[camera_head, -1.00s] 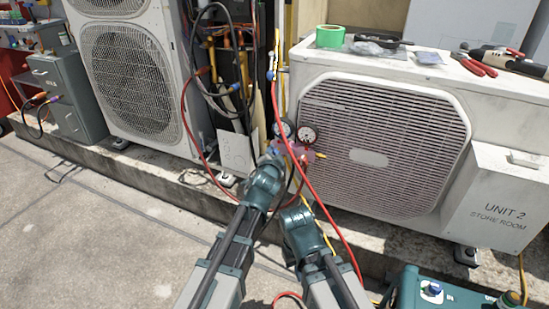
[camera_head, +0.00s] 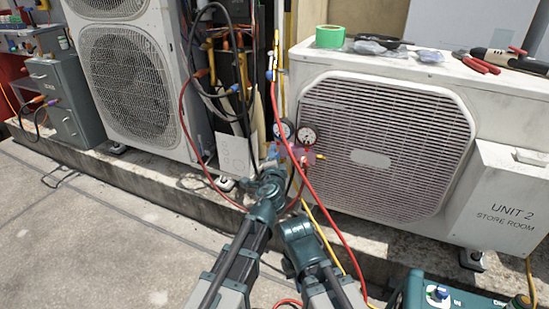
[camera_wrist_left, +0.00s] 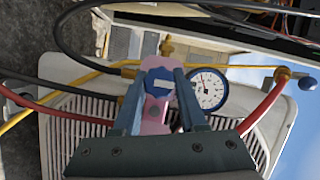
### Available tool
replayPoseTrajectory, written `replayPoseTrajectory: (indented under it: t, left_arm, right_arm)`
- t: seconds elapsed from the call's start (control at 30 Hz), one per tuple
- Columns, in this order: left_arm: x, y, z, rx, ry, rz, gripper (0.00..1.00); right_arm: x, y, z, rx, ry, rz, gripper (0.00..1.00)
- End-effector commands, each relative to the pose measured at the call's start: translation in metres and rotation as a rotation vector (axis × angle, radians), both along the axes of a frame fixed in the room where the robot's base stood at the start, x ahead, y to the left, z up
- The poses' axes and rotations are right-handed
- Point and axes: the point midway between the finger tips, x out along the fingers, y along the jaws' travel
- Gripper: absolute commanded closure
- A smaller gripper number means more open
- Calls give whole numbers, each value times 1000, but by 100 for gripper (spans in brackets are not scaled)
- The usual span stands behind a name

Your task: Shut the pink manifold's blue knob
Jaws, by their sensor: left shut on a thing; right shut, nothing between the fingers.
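The pink manifold (camera_head: 299,153) hangs at the left front edge of the Unit 2 condenser, with two gauges on top; in the left wrist view its pink body (camera_wrist_left: 152,122) shows between my fingers. The blue knob (camera_wrist_left: 160,86), with a white mark across its face, sits between my left fingertips. My left gripper (camera_head: 272,163) reaches the manifold's left side and is shut on the knob; the arm hides part of this in the head view. My right gripper (camera_head: 289,266) is lower, away from the manifold, and its fingers are hard to make out.
Red, yellow and black hoses hang around the manifold; a red hose (camera_head: 327,207) passes close to my right arm. The Unit 2 condenser (camera_head: 480,110) stands behind, with tape and tools on top. A teal case (camera_head: 415,293) is at lower right. Open floor (camera_head: 100,230) lies left.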

Motion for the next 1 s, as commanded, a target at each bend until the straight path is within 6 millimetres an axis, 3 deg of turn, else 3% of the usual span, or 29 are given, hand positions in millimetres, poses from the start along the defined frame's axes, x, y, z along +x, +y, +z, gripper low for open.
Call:
replayPoseTrajectory:
  t: [0.3,0.33,0.5,1.0]
  left_arm:
    - [-1,0,0,0,0,1,100]
    - [-1,0,0,0,0,1,57]
    - [-1,0,0,0,0,0,29]
    - [0,0,3,-71,29,0,29]
  right_arm:
    - [0,0,0,0,0,0,100]
    - [0,0,0,0,0,0,100]
    - [0,0,0,0,0,0,100]
    - [0,0,9,0,0,0,100]
